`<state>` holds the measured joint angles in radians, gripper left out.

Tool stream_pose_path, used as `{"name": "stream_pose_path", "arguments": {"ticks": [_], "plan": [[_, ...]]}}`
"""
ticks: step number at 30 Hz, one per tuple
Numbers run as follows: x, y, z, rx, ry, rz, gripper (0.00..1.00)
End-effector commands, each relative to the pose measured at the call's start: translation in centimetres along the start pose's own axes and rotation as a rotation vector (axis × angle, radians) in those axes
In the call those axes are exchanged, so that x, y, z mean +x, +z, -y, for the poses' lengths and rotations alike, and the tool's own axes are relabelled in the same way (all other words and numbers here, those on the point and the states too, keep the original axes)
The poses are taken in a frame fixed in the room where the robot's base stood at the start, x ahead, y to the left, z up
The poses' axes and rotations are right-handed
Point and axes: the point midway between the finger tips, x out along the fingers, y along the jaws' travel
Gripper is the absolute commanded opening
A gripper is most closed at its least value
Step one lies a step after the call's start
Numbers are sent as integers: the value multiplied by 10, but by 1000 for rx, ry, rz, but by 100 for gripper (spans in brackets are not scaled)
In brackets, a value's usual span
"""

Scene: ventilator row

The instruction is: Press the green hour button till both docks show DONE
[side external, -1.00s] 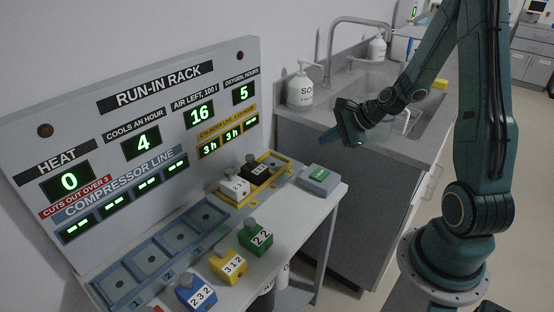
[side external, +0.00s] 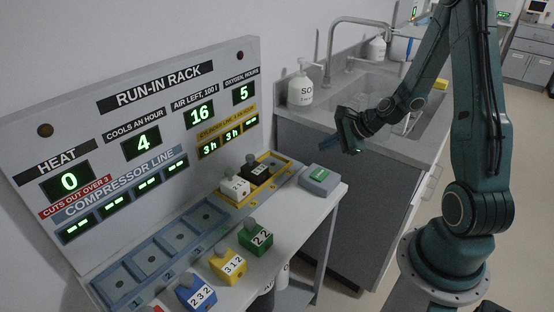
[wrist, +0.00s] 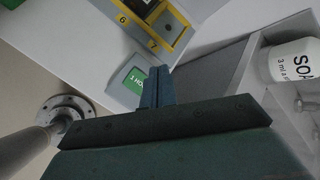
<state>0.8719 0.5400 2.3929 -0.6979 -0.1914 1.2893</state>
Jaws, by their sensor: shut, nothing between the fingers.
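The green hour button (side external: 320,175) sits on a small grey box at the right end of the rack's bench. The yellow cylinder docks (side external: 278,163) hold a white block (side external: 234,187) and a black block (side external: 259,173). Two cylinder displays (side external: 220,143) read 3 h; a third shows dashes.
The panel (side external: 150,90) reads heat 0, cools an hour 4, air left 16, oxygen hours 5. Compressor docks (side external: 150,260) are empty. Green (side external: 256,238), yellow (side external: 229,263) and blue (side external: 196,292) blocks stand in front. A soap bottle (side external: 302,88) stands by the sink.

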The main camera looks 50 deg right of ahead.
Motion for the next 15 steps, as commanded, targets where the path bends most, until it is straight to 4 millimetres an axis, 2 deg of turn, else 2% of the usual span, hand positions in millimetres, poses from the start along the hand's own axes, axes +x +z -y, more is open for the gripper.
{"name": "stream_pose_path", "arguments": {"ticks": [15], "plan": [[36,-26,-27,2,2,0,0]]}}
